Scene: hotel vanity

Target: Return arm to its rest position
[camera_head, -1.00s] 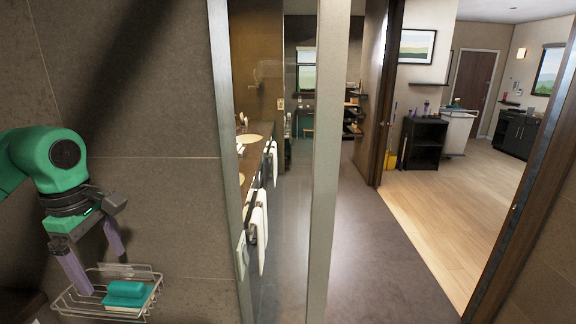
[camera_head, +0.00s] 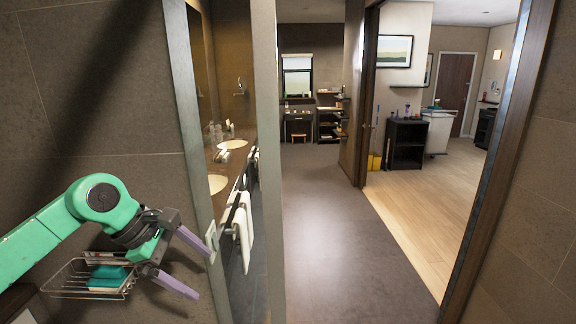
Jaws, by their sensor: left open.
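My left gripper (camera_head: 196,268) shows at the lower left, on a green arm that comes in from the left edge. Its two purple fingers are spread apart, with nothing between them. They point right and downward, to the right of a wire basket (camera_head: 62,292) on the tiled wall. A teal item (camera_head: 106,277) lies in the basket, apart from the fingers. The gripper's body hides part of the basket's right side. My right gripper is not in view.
A tiled wall (camera_head: 95,75) stands behind the arm. A metal-edged partition (camera_head: 268,150) is to the right of the gripper, with white towels (camera_head: 243,232) and a sink counter beyond. The grey floor (camera_head: 330,230) is clear. A black cabinet (camera_head: 405,145) stands far right.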

